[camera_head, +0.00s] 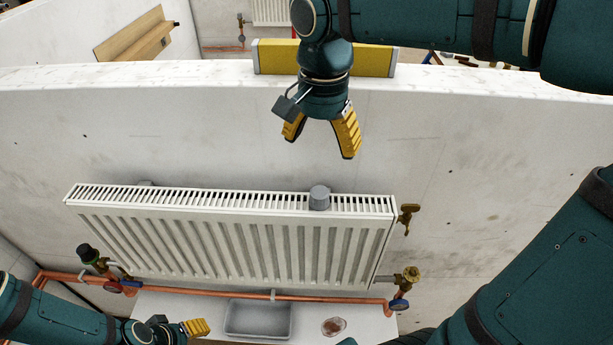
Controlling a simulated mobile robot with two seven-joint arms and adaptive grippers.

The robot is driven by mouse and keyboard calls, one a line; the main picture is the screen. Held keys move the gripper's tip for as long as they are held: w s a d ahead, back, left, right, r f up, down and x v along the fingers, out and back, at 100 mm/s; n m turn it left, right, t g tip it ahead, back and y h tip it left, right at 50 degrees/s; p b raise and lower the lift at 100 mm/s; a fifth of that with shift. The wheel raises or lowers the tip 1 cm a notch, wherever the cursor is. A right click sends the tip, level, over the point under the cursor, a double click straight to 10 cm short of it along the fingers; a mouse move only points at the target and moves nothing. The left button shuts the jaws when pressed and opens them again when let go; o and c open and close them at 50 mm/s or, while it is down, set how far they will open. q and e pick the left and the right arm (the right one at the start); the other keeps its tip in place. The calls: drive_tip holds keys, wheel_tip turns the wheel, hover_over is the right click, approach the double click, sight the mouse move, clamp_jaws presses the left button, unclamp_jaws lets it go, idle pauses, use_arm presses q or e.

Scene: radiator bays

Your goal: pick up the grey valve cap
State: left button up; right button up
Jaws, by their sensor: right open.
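The grey valve cap (319,198) sits upright on the top grille of the white radiator (240,232), right of its middle. My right gripper (318,148) hangs above the cap with its yellow fingers spread. It is open and empty, and a gap shows between its fingertips and the cap. My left gripper (197,328) is low at the left, below the radiator and beside a grey tray. Its fingers overlap in this view, so its opening cannot be told.
A brass valve (411,277) and a brass fitting (407,217) stick out at the radiator's right end. A dark-capped valve (88,254) is at the left. Copper pipes run below. The grey tray (257,319) lies underneath. A yellow level (370,61) rests on the wall top.

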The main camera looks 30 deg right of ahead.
sight(320, 190)
wheel_tip(320, 190, down, 8)
drive_tip(key=shift+r+b, duration=0.1)
drive_tip(key=shift+b, duration=0.35)
drive_tip(key=shift+w+d+f, duration=0.1)
drive_tip(key=shift+f, duration=1.4)
drive_tip(key=shift+w+d+f, duration=0.1)
drive_tip(key=shift+f, duration=1.35)
drive_tip(key=shift+s, duration=0.1)
drive_tip(key=c, duration=0.9)
